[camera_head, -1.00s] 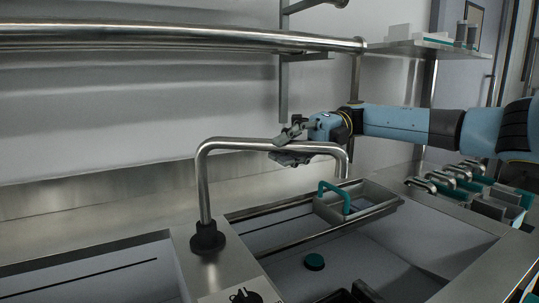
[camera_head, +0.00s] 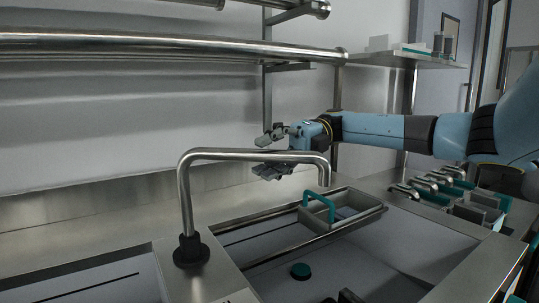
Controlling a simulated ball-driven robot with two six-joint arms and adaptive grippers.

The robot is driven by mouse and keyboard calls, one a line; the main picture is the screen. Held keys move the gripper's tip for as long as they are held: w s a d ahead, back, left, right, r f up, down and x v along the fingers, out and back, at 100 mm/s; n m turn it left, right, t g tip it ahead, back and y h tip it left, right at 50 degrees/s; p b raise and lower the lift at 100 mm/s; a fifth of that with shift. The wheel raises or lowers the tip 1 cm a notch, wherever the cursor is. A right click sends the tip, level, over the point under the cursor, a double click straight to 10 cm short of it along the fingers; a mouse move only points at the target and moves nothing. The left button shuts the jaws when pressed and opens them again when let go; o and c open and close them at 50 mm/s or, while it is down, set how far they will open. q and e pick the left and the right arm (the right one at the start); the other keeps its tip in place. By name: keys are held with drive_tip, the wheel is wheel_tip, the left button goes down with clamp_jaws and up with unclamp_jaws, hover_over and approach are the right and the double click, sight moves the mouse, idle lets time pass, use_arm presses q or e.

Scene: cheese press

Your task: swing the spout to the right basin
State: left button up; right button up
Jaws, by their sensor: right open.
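The metal spout (camera_head: 235,154) rises from a dark collar on the counter between two basins. Its arm runs right and bends down, with its outlet end over the right basin (camera_head: 377,249). The left basin (camera_head: 85,289) is partly in view at the bottom left. My right gripper (camera_head: 268,153) is open, beside and behind the spout's horizontal tube. Its fingers show above and below the tube; I cannot tell whether they touch it. My left gripper is not in view.
A tray with a teal handle (camera_head: 318,199) sits across the right basin. A teal round piece (camera_head: 301,270) lies in that basin. Metal rails and a shelf (camera_head: 405,59) are above. Several handled items (camera_head: 436,180) stand at the right.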

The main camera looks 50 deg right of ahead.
drive_tip(key=shift+d, duration=0.1)
drive_tip(key=v, duration=1.2)
drive_tip(key=shift+f, duration=0.1)
